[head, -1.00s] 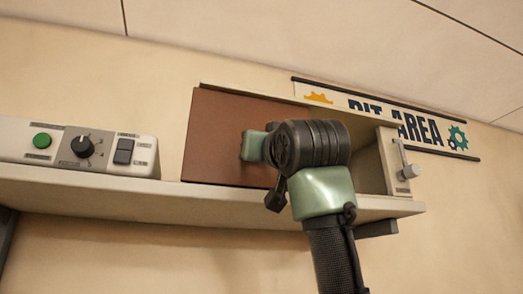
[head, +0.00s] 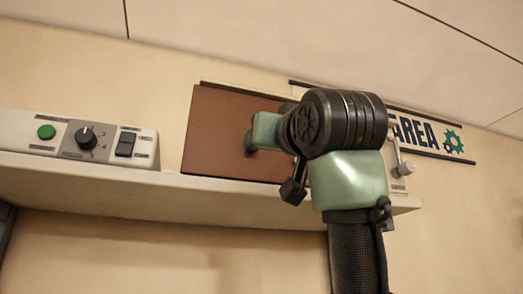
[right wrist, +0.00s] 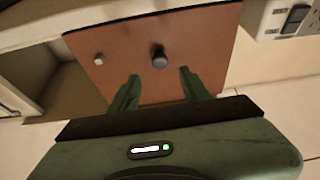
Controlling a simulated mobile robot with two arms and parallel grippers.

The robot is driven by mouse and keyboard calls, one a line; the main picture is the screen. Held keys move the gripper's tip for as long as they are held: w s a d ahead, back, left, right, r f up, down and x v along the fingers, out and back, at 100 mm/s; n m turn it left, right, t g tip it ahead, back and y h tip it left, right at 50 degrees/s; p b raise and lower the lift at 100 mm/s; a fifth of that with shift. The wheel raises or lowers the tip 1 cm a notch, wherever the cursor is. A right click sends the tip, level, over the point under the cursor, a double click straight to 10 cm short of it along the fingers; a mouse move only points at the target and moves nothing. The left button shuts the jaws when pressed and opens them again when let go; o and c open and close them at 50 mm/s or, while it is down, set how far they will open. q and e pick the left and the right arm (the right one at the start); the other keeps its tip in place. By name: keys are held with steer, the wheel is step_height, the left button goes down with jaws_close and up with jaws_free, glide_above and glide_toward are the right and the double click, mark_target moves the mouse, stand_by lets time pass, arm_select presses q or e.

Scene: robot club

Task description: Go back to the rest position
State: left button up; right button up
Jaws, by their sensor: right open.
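My right gripper (head: 254,140) is in front of the brown panel (head: 215,135) of a wall box, with its arm coming up from the lower right. In the right wrist view my right gripper (right wrist: 160,76) is open and empty. Its two green fingers point at the brown panel (right wrist: 205,40). A dark round knob (right wrist: 159,58) on the panel lies just beyond and between the fingertips, apart from them. In the head view my wrist hides the right part of the box. My left gripper is not in view.
A pale shelf (head: 130,185) runs below the box. A control unit with a green button (head: 46,132), a dark dial (head: 85,139) and a black switch (head: 126,144) stands at left. A small lever (head: 404,168) is right of my wrist. An open compartment (right wrist: 50,75) shows beside the panel.

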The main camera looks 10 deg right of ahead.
steer(key=shift+s+f, duration=0.1)
steer(key=shift+s, duration=0.15)
stand_by(0.4)
